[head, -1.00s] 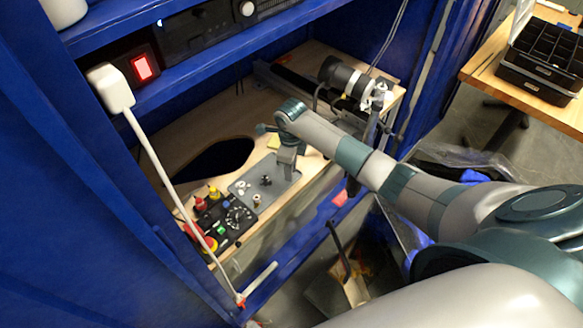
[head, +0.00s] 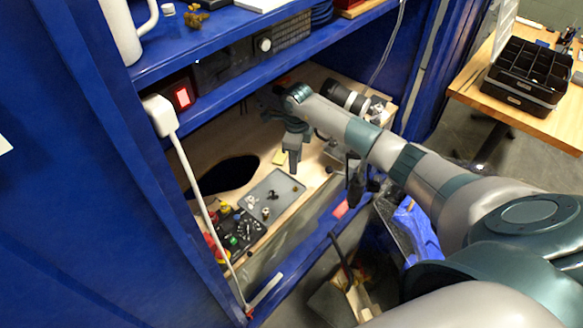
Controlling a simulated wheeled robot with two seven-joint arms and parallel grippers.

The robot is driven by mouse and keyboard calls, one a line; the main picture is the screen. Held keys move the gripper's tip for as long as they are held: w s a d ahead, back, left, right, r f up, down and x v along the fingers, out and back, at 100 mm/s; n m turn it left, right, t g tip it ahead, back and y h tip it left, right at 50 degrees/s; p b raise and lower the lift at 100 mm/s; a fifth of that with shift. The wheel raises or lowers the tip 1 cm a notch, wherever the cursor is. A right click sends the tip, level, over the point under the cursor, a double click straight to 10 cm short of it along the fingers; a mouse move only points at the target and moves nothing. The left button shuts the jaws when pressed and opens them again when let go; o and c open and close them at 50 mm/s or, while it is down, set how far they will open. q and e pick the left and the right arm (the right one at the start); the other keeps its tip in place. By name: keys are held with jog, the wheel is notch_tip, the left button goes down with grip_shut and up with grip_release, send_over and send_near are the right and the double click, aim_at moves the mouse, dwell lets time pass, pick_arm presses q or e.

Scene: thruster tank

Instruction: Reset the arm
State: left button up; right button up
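My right arm comes in from the right and reaches into the blue cabinet. My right gripper (head: 293,163) points down above the wooden work surface (head: 312,150), near the far edge of a grey tray (head: 285,184). I see nothing held in it, but its fingers are too small and overlapped to show whether they are open or shut. The tray holds a few small dark and light parts (head: 268,202). My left gripper is not in view.
A black control box (head: 240,229) with coloured buttons sits left of the tray. A black and silver cylinder (head: 347,98) lies behind my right forearm. A white plug (head: 160,115) and cable hang at the left. A blue shelf (head: 215,45) overhangs. Black bins (head: 525,75) stand on a table.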

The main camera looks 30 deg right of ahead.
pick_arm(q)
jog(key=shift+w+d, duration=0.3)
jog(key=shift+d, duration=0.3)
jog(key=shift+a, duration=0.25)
